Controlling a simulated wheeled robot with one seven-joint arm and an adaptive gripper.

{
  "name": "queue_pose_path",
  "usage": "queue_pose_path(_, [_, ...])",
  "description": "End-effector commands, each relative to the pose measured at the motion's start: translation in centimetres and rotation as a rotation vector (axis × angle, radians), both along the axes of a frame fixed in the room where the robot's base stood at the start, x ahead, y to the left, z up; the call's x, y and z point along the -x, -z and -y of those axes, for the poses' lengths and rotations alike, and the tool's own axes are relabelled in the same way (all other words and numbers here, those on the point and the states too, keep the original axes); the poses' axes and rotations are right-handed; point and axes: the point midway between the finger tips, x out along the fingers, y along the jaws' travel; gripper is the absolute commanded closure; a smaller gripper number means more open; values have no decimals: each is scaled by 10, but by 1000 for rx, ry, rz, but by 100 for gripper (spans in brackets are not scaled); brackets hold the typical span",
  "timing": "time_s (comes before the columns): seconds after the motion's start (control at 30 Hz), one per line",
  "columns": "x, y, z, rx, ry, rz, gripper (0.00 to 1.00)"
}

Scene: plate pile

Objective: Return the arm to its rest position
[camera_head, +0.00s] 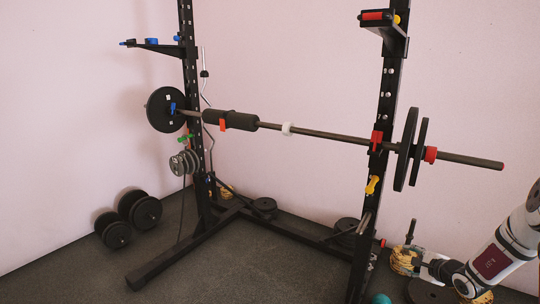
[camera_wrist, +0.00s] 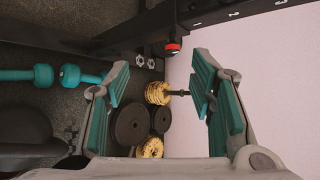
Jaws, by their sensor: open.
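My gripper (camera_wrist: 164,76) shows in the wrist view with its two teal-padded fingers spread wide. Nothing is between the pads. Past the fingers lie a stack of yellow plates (camera_wrist: 156,93) around a dark post and a black plate (camera_wrist: 132,124), apparently below it. In the head view my arm (camera_head: 497,260) reaches in from the right edge and bends down to the lower right corner. The gripper end is low there, close to the yellow plates (camera_head: 403,261); whether it touches them cannot be told.
A black rack (camera_head: 386,120) holds a barbell (camera_head: 335,135) with black plates (camera_head: 407,150) at its right end, left of and above my arm. Dumbbells (camera_head: 146,213) stand at the left wall. Teal dumbbells (camera_wrist: 42,75) lie left in the wrist view. Floor at front left is clear.

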Motion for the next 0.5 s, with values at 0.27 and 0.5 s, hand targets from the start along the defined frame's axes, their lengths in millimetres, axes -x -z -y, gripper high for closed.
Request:
queue_pose_path(0.27, [-10,-79,-59,60,-202,65,50])
queue_pose_path(0.5, [12,-182,-159,152,-525,121,50])
